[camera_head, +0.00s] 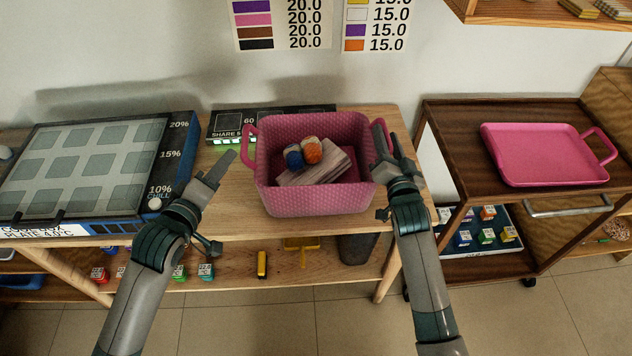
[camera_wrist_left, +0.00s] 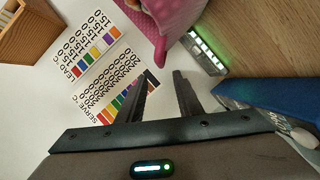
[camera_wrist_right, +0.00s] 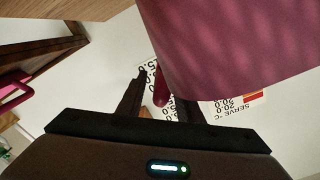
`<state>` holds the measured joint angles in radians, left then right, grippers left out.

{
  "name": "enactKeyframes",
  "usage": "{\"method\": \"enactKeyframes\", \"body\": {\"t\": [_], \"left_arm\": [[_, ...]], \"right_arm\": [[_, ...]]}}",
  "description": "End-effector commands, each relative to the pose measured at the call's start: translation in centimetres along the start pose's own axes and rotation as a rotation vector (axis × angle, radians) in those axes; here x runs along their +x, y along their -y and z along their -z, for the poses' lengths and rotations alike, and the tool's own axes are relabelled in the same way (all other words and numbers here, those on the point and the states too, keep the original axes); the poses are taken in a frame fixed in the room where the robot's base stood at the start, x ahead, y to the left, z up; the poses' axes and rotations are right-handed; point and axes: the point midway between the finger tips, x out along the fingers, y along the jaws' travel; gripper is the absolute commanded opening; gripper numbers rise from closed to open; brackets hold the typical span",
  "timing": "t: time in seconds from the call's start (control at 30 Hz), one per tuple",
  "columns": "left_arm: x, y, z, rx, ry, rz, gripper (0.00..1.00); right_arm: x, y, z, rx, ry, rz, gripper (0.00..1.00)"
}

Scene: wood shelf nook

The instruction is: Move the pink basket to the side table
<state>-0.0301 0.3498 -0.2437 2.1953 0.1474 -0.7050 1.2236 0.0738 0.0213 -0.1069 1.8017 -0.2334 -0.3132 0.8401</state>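The pink basket (camera_head: 320,198) stands upright on the wooden table (camera_head: 235,215), with blue and orange yarn balls (camera_head: 303,153) and folded cloth (camera_head: 315,172) inside. My left gripper (camera_head: 226,163) is open and empty, left of the basket; its left handle (camera_wrist_left: 160,48) lies just beyond the fingertips in the left wrist view (camera_wrist_left: 166,82). My right gripper (camera_head: 382,140) is at the basket's right side. In the right wrist view its open fingers (camera_wrist_right: 158,85) have the right handle (camera_wrist_right: 160,92) between them. A dark wooden side table (camera_head: 455,140) stands at the right.
A pink tray (camera_head: 545,155) covers much of the side table's top. A dark panel with grey squares (camera_head: 90,165) lies left of the basket, and a low black box with green lights (camera_head: 228,128) sits behind. A gap separates the two tables.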

Motion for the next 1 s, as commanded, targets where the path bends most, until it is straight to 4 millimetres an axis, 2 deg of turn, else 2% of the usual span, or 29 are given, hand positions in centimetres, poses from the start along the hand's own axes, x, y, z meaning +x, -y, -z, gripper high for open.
{"method": "enactKeyframes", "body": {"t": [0.6,0.8,1.0], "left_arm": [[0.0,0.0,0.0,0.0,0.0,0.0,0.33],[0.0,0.0,0.0,0.0,0.0,0.0,0.33],[0.0,0.0,0.0,0.0,0.0,0.0,0.33]], "right_arm": [[-9.5,0.0,0.0,0.001,0.0,-0.001,0.33],[-10.8,0.0,0.0,0.001,-0.001,0.0,0.33],[-10.9,0.0,0.1,0.001,-0.001,0.001,0.33]]}}
